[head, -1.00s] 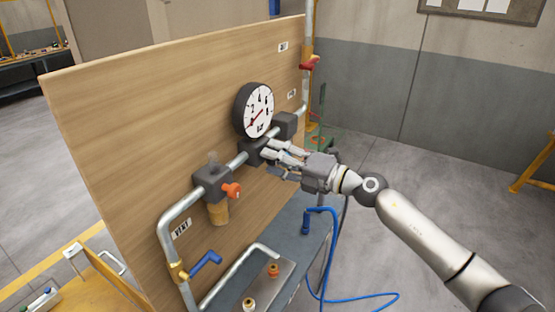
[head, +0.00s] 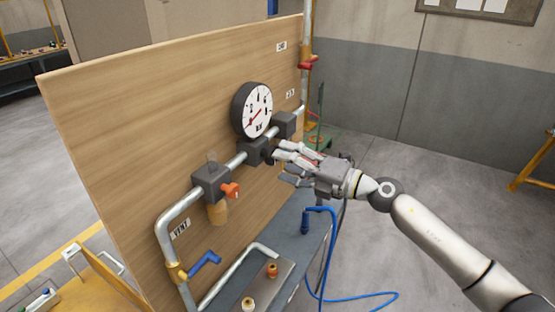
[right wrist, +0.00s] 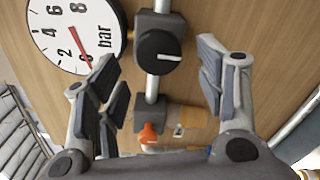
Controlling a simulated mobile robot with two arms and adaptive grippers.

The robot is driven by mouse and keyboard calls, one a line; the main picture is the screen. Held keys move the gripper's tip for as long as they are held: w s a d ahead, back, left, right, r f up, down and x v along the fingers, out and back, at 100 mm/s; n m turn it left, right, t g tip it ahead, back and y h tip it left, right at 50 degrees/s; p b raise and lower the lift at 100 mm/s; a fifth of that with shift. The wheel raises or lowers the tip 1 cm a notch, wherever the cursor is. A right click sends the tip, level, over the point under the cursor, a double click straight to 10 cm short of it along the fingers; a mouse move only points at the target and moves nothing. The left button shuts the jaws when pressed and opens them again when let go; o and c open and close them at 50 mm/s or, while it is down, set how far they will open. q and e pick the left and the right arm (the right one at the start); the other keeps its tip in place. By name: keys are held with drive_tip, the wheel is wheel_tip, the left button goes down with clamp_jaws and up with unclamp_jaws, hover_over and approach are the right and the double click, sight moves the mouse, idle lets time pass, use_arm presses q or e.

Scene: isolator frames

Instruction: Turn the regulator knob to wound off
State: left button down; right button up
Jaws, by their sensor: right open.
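The regulator knob is a black round knob with a white line on its face; in the right wrist view (right wrist: 157,50) it lies ahead, between the spread fingers. In the head view the knob (head: 268,154) shows at the front of the dark regulator block (head: 252,150), below the gauge. My right gripper (head: 281,163) is open and empty, just right of the knob with a gap between them. Its fingers (right wrist: 158,72) also show in the right wrist view, on both sides of the knob and apart from it. My left gripper is not in view.
The gauge (head: 257,110) has its red needle near the low end. An orange-knobbed valve (head: 230,190), a blue lever (head: 205,263) and a red lever (head: 308,63) sit on the pipework of the wooden panel (head: 140,120). A blue hose (head: 325,250) hangs below my right arm.

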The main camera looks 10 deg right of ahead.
drive_tip(key=v, duration=0.8)
drive_tip(key=shift+s+d, duration=0.2)
drive_tip(key=shift+d, duration=0.05)
